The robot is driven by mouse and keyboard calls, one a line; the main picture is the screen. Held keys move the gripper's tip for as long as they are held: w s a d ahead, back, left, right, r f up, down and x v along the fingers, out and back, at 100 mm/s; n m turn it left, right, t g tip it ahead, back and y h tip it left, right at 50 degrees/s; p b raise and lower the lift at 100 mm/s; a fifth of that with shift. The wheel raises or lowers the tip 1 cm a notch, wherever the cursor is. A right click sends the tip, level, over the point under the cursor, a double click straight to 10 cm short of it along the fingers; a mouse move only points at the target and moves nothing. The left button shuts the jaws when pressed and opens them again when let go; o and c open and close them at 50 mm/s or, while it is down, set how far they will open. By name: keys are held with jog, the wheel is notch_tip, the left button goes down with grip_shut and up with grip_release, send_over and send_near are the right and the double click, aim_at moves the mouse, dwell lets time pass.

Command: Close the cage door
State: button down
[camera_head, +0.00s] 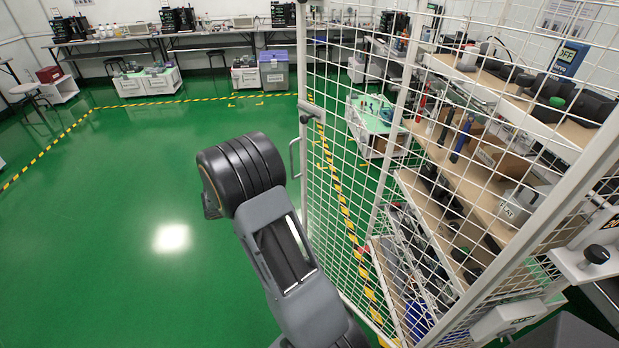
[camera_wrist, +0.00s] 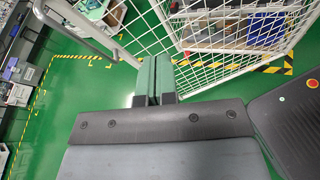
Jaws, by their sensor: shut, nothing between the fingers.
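The cage door (camera_head: 340,150) is a white wire-mesh panel in the middle of the head view. Its upright edge bar (camera_head: 303,60) carries a latch and a pull handle (camera_head: 294,160), facing left. I cannot tell the door's exact angle to the cage. My arm stands left of this edge, its dark wrist left of the handle. In the wrist view, my gripper (camera_wrist: 152,68) is shut and empty, its two green-grey fingers together. White mesh (camera_wrist: 205,45) lies ahead and right of the fingertips, and a pale frame bar (camera_wrist: 75,32) runs at upper left. Contact is unclear.
Shelves (camera_head: 480,195) with tools and boxes stand behind the mesh on the right. Yellow-black floor tape (camera_head: 345,205) runs beneath the mesh. The green floor (camera_head: 100,220) to the left is clear. Workbenches (camera_head: 190,42) line the back wall.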

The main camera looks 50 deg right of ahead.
jog(key=w+d+f+n+t+h, duration=0.2)
jog(key=w+d+f+n+h, duration=0.1)
jog(key=w+f+n, duration=0.15)
jog(key=p, duration=0.2)
send_near(315, 172)
jog(key=shift+h, duration=0.4)
jog(key=d, duration=0.7)
jog(key=shift+s+f, duration=0.3)
jog(key=shift+f, duration=0.05)
jog(key=shift+d, duration=0.25)
jog(key=shift+d, duration=0.1)
